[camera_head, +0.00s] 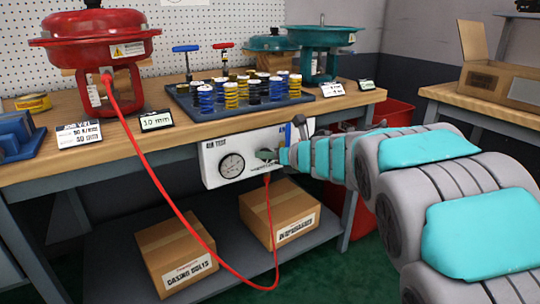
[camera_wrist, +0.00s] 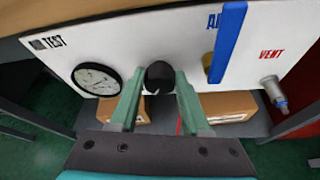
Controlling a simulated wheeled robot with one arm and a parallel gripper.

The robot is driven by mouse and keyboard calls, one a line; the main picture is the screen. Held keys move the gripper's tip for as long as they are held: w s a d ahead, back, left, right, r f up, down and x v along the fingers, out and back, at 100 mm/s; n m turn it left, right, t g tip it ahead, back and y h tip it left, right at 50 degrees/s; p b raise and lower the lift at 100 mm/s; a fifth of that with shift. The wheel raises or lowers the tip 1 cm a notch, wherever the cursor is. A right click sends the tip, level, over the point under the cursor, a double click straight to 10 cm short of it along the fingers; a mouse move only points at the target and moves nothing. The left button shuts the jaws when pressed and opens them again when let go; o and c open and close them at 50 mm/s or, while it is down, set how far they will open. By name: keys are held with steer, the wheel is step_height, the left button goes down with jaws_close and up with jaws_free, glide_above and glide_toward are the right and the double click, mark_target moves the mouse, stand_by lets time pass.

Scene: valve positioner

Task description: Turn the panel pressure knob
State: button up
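The white air test panel (camera_head: 212,176) hangs under the front edge of the workbench. In the wrist view, its round black pressure knob (camera_wrist: 160,77) sits between the gauge and a blue lever. My gripper (camera_wrist: 160,82) is at the panel, with one green fingertip on each side of the knob. The fingers are apart, and a narrow gap seems to show between them and the knob; contact is not clear. In the head view, my gripper (camera_head: 268,155) reaches the panel from the right and hides the knob.
A pressure gauge (camera_wrist: 97,79) is left of the knob. The blue lever (camera_wrist: 227,42) and vent fitting (camera_wrist: 273,91) are to its right. A red hose (camera_head: 183,210) loops below the panel. Cardboard boxes (camera_head: 176,250) stand on the lower shelf. A spring tray (camera_head: 212,115) is above.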

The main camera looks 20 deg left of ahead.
jaws_close()
steer(key=shift+w+d, duration=0.1)
stand_by(0.4)
steer(key=m+y, duration=0.2)
steer(key=m, duration=0.5)
steer(key=f+m+y, duration=0.1)
steer(key=m+y, duration=0.2)
steer(key=m, duration=0.3)
steer(key=m+y, duration=0.3)
steer(key=m, duration=0.4)
steer(key=shift+w+f+m+t+p, duration=0.1)
steer(key=shift+f+m+t+p, duration=0.2)
steer(key=shift+t+p, duration=0.1)
stand_by(0.5)
